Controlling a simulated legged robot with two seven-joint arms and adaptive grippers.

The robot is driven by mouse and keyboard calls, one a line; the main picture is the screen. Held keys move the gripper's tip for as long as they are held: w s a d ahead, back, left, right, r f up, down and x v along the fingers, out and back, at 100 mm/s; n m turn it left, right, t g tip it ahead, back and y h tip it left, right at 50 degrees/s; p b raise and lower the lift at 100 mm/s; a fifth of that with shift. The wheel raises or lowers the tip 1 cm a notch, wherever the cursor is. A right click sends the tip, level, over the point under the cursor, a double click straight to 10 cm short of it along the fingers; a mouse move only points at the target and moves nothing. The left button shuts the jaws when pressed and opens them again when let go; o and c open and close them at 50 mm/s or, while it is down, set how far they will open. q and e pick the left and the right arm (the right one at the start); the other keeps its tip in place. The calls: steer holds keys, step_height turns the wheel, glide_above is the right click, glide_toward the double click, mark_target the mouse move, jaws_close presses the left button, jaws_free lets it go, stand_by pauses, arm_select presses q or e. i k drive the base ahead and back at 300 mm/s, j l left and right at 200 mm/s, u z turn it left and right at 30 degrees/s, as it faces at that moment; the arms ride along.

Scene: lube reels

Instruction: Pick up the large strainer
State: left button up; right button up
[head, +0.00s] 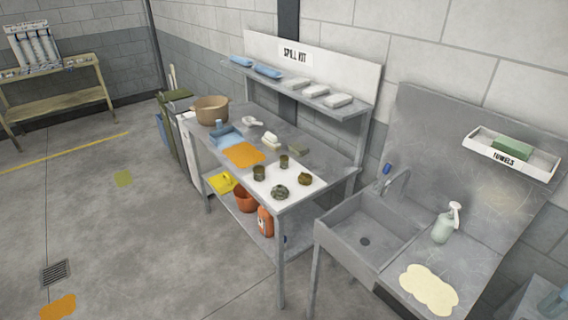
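No item is clearly recognisable as the large strainer from this distance. On the metal workbench (318,165), a white mat (288,202) at the near end holds several small dark olive, round metal parts. These include a taller cylinder (259,173), a smaller cylinder (283,161), a greyish round part (279,192) and a brownish one (304,179). Fine detail, such as mesh, is too small to tell. A tan, wide-rimmed pot (211,109) stands at the bench's far end. Neither of my grippers is in view.
An orange spill (243,154), blue cloth (227,137), white scoop (252,121) and brush (270,140) lie on the bench. A shelf (305,89) overhangs its back. A sink (366,227) adjoins at right. Floor spills include an orange one (59,306); left floor is mostly clear.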

mark_target(258, 170)
steer(key=z, duration=0.6)
steer(key=i+j+z, duration=0.2)
steer(key=z, duration=0.15)
steer(key=i+j+z, duration=0.1)
steer(key=j+z, duration=0.25)
steer(key=i+j+z, duration=0.1)
steer(key=j+z, duration=0.6)
steer(key=i+j, duration=0.05)
